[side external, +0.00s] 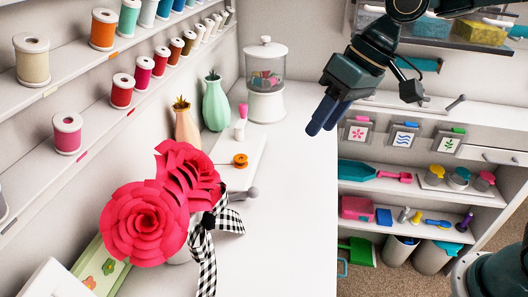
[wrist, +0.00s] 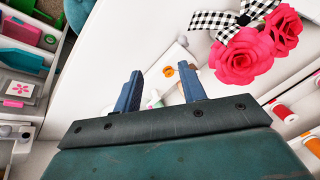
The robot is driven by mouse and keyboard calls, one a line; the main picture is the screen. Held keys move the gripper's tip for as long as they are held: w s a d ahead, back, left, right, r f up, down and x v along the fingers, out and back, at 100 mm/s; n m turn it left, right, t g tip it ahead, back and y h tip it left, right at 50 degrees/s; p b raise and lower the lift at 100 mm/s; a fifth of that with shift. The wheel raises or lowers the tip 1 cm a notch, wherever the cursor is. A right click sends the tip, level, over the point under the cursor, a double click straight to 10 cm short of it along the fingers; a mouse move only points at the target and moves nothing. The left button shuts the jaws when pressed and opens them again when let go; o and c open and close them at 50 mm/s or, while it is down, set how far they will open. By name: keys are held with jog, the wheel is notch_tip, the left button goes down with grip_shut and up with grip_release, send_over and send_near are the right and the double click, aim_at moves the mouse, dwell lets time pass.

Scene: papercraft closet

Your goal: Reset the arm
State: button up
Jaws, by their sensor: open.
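My gripper (side external: 322,117) hangs in the air over the right edge of the white counter in the side external view, its fingers pointing down and left. In the wrist view my gripper (wrist: 164,88) shows two blue fingers set well apart, with nothing held between them. The counter (side external: 290,215) lies beyond the fingers. The fingers touch nothing that I can see.
Red paper roses (side external: 145,222) with a checked ribbon stand on the counter at left. Thread shelves line the left; shelves with tools (side external: 375,173) stand right. The counter's front is clear.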

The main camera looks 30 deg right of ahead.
jog(key=s+d+m+t+h, duration=0.2)
jog(key=s+d+t+h, duration=0.1)
jog(key=s+d, duration=1.2)
jog(key=shift+s+d+f+h, duration=0.15)
jog(key=shift+s+d+h, duration=0.3)
jog(key=shift+s, duration=0.8)
